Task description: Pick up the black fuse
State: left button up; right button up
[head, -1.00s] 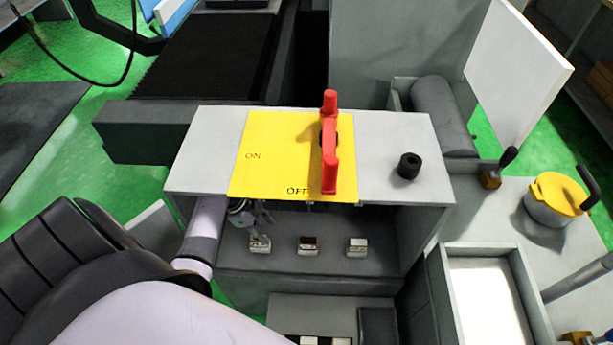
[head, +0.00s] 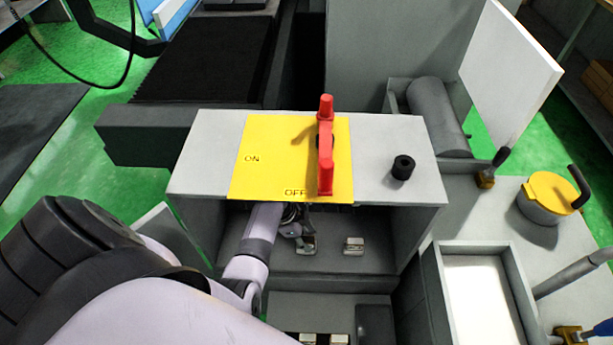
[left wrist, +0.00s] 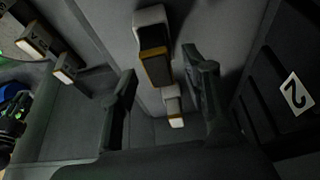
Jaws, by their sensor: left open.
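The black fuse (left wrist: 154,62) shows in the left wrist view as a dark block with an orange edge, seated against a pale holder (left wrist: 150,22). In the head view the middle fuse holder (head: 309,244) stands on the shelf inside the grey box, partly covered by my gripper. My left gripper (head: 298,234) is open, reaching under the box top. In the left wrist view its two fingers (left wrist: 161,66) stand apart, with the black fuse in line with the gap between them. I cannot tell whether they touch it. My right gripper is not in view.
Another fuse holder (head: 354,246) stands to the right on the shelf. The box top (head: 385,140) overhangs my gripper and carries a yellow panel (head: 265,135), a red handle (head: 326,150) and a black knob (head: 403,167). A white-bottomed tray (head: 478,290) lies at the right.

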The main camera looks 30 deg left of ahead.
pick_arm(q)
jog(key=shift+w+d+f, duration=0.15)
jog(key=shift+d+f, duration=0.05)
jog(key=shift+f, duration=0.45)
jog(key=shift+c, duration=0.2)
grip_shut()
